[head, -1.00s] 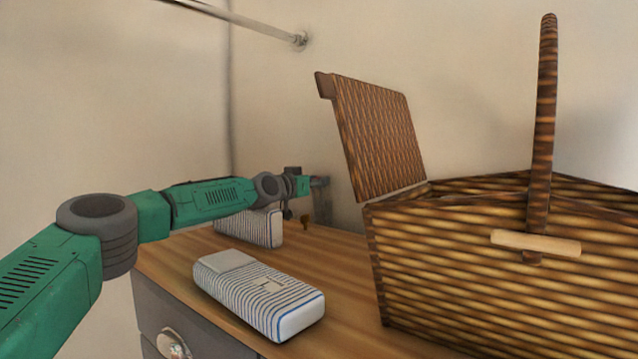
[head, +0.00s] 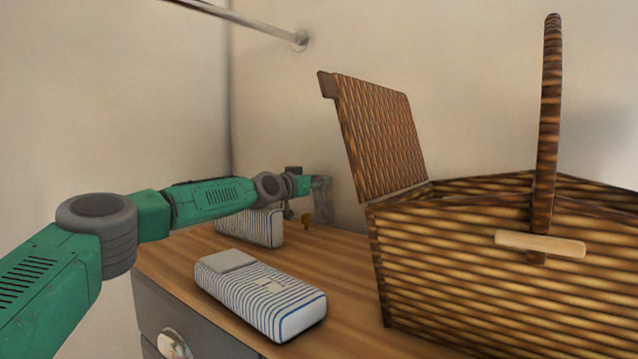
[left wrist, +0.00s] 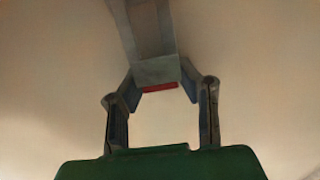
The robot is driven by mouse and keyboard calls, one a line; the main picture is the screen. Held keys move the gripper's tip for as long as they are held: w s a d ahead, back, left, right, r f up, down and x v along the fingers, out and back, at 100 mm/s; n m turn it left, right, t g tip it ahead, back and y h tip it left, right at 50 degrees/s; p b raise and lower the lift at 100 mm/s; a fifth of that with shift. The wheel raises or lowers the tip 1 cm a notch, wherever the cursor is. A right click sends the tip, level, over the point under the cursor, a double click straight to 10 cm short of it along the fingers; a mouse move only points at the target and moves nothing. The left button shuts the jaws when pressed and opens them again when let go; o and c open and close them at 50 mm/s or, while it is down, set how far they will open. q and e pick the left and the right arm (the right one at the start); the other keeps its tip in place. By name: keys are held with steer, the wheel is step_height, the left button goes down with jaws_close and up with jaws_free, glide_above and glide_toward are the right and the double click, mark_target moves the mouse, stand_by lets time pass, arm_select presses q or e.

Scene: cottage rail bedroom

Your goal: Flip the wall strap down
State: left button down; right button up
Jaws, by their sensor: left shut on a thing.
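The wall strap (left wrist: 155,55) is a grey band in the left wrist view. It comes down from the top and ends in a grey block with a red edge between my fingers. In the head view, a grey piece of the strap (head: 321,207) shows small at the back wall, partly hidden by my gripper. My left gripper (head: 314,184) reaches it above the back of the dresser. Its two fingers (left wrist: 160,88) are shut on the strap's end block. My right gripper is not in view.
A wicker basket (head: 480,275) with its lid (head: 380,135) raised stands close to the right of my gripper. Two striped cases, one in front (head: 262,295) and one behind (head: 262,229), lie on the wooden dresser top (head: 345,290). A metal rail (head: 250,22) meets the wall above.

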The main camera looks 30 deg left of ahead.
arm_select(q)
steer(key=shift+f, duration=0.45)
steer(key=c, duration=1.2)
jaws_free()
steer(key=shift+s+r, duration=0.1)
steer(key=shift+s, duration=0.05)
